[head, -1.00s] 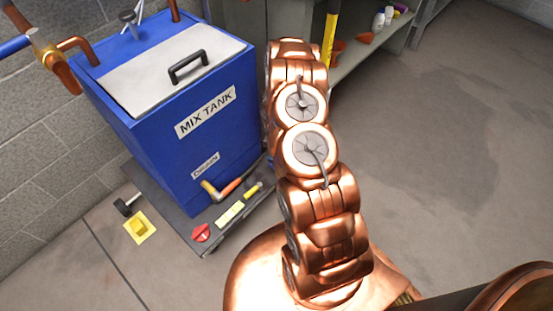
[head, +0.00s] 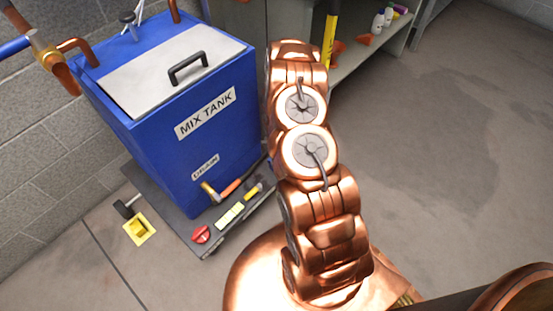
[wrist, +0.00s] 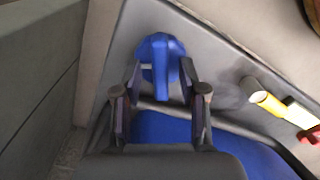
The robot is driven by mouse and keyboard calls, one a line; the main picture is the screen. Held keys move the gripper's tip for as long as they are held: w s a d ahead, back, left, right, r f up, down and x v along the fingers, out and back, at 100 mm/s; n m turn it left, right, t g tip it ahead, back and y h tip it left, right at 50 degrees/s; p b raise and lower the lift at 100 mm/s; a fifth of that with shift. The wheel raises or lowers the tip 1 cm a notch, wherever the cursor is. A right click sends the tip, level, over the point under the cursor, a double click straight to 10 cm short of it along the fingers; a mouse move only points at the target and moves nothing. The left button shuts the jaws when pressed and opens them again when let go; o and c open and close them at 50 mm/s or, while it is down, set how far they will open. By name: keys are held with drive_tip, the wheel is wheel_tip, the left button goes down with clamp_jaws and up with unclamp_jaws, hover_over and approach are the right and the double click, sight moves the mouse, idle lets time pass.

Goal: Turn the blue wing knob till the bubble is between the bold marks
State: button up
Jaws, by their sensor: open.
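The blue wing knob (wrist: 160,55) shows in the wrist view on a grey surface, with its narrow wing pointing down the picture. My gripper (wrist: 160,72) is open, with one dark finger on each side of the wing. I cannot tell whether either finger touches it. In the head view my copper arm stands in front, and neither the gripper nor the blue knob can be made out. A yellow and white piece, perhaps a level (head: 230,215), lies on the dark base of the blue tank. No bubble or bold marks can be made out.
The blue mix tank (head: 185,135) stands on a dark base (head: 208,246) at the left. Shelves (head: 372,45) stand behind. The floor at right is clear.

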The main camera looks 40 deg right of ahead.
wheel_tip(320, 180, up, 12)
idle(0.9)
idle(0.4)
